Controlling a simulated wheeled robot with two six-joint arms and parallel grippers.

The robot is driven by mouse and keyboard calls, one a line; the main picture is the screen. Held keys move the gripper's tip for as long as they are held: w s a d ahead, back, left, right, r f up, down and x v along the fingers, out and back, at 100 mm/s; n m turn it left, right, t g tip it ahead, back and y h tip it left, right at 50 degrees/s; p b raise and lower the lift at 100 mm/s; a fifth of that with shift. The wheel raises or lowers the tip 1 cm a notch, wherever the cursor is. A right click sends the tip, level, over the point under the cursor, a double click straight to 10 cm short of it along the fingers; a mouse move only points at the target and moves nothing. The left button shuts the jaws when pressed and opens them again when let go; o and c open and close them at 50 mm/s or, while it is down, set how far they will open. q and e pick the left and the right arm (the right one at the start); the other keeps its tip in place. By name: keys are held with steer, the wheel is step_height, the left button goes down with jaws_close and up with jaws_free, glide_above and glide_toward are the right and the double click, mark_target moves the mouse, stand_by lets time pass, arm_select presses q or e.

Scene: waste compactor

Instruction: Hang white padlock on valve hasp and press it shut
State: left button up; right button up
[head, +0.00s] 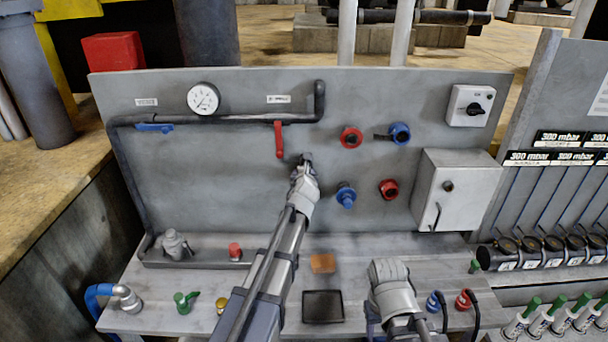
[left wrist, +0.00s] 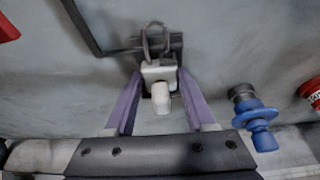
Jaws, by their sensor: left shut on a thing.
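The white padlock (left wrist: 158,72) sits between the two purple fingers of my left gripper (left wrist: 160,88), which is shut on it. Its grey shackle (left wrist: 147,36) points up, over a dark block on the panel that looks like the hasp (left wrist: 175,42). I cannot tell whether the shackle passes through it or is pressed shut. In the head view my left gripper (head: 305,172) is up against the panel, right of and below the red valve handle (head: 279,140), and hides most of the padlock. My right gripper (head: 388,272) is low over the bench; its fingers do not show clearly.
The grey panel (head: 230,170) carries a gauge (head: 203,98), red and blue knobs to the right, and a switch box (head: 458,185). A blue knob (left wrist: 258,125) stands right of my left fingers. A black tray (head: 323,307) and an orange block (head: 323,263) lie on the bench.

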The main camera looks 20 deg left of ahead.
arm_select(q)
steer(key=shift+f, duration=0.2)
steer(key=o, duration=1.3)
steer(key=shift+c, duration=0.5)
steer(key=p+v, duration=0.2)
steer(key=v, duration=0.5)
